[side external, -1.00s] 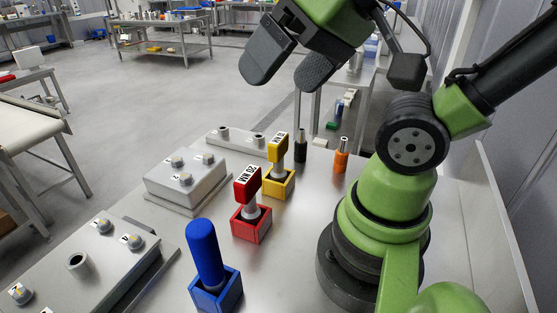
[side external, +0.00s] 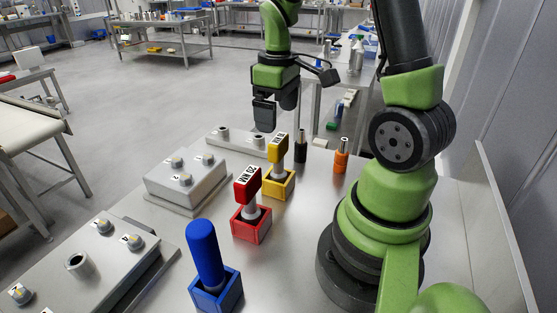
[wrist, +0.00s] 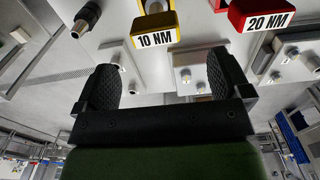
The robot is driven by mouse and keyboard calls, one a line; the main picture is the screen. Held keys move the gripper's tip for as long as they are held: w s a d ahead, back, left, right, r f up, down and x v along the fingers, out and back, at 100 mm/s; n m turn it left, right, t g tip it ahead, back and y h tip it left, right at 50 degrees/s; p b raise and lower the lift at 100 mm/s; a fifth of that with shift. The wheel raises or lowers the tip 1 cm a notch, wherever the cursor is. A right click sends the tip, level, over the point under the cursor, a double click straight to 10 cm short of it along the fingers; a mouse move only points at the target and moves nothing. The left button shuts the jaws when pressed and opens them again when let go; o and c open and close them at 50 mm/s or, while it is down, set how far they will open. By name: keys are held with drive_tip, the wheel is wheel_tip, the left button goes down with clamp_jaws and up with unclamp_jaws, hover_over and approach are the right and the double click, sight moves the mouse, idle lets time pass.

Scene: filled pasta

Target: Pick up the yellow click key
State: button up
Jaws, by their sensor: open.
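The yellow click key (side external: 277,148) stands upright in a yellow square holder (side external: 279,184) on the metal table, its head on top with a printed label. In the wrist view the yellow key (wrist: 155,33) shows its "10 NM" label near the top, beyond my fingers. My gripper (side external: 277,112) hangs above and behind the key in the side view, apart from it. In the wrist view my gripper (wrist: 162,88) is open, with two dark ridged fingers spread and nothing between them.
A red "20 NM" key (side external: 247,185) stands in a red holder close in front of the yellow one. A blue-handled tool (side external: 205,252) stands nearer. Black (side external: 301,147) and orange (side external: 341,157) pieces stand to the right. Grey fixture blocks (side external: 186,182) lie to the left.

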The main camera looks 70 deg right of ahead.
sight(279, 153)
drive_tip(key=f, duration=1)
drive_tip(key=shift+d+f, duration=0.25)
drive_tip(key=shift+d, duration=0.05)
drive_tip(key=shift+c, duration=0.4)
drive_tip(key=c, duration=1)
